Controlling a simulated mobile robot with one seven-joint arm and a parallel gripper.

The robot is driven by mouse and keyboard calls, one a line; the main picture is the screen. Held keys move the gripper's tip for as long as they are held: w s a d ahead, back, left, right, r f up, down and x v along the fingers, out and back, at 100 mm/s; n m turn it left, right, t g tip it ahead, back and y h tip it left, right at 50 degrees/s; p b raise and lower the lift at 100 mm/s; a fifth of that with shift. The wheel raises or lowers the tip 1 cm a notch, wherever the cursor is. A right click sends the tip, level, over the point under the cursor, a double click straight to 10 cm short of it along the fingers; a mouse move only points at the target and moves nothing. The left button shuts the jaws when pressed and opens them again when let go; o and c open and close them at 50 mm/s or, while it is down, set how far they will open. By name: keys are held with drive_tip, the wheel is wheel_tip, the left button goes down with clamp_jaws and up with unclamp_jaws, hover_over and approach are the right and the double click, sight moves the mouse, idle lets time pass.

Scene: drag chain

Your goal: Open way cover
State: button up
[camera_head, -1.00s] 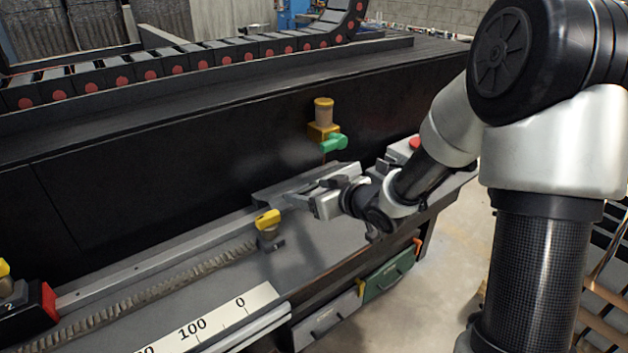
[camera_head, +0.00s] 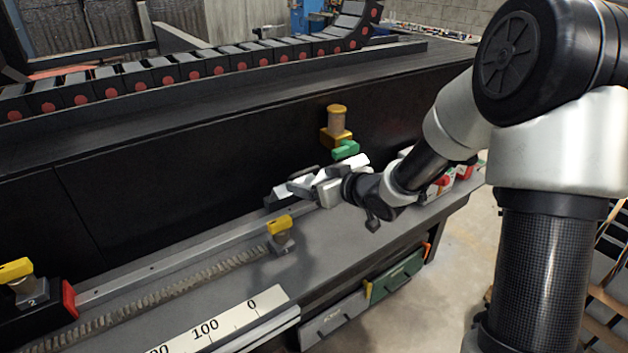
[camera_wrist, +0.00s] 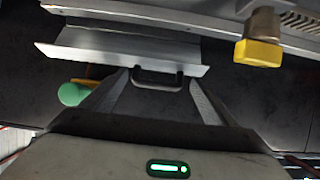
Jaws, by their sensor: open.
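The way cover (camera_wrist: 125,45) is a grey folded metal plate, seen in the wrist view just ahead of my fingers. A black handle (camera_wrist: 158,76) sits at its near edge. My gripper (camera_wrist: 158,92) is open, with one finger on each side of the handle; I cannot tell whether they touch it. In the head view my gripper (camera_head: 291,187) is over the machine's bed at the right end of the rail, and it hides most of the cover.
A green handle (camera_head: 346,149) under a yellow fitting (camera_head: 336,122) is close behind. The drag chain (camera_head: 150,75) runs along the back. A red button (camera_head: 443,181) is at right.

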drive_tip(key=p+v, duration=0.2)
drive_tip(key=v, duration=1.5)
drive_tip(key=shift+s+d+r, duration=0.1)
drive_tip(key=shift+s, duration=0.05)
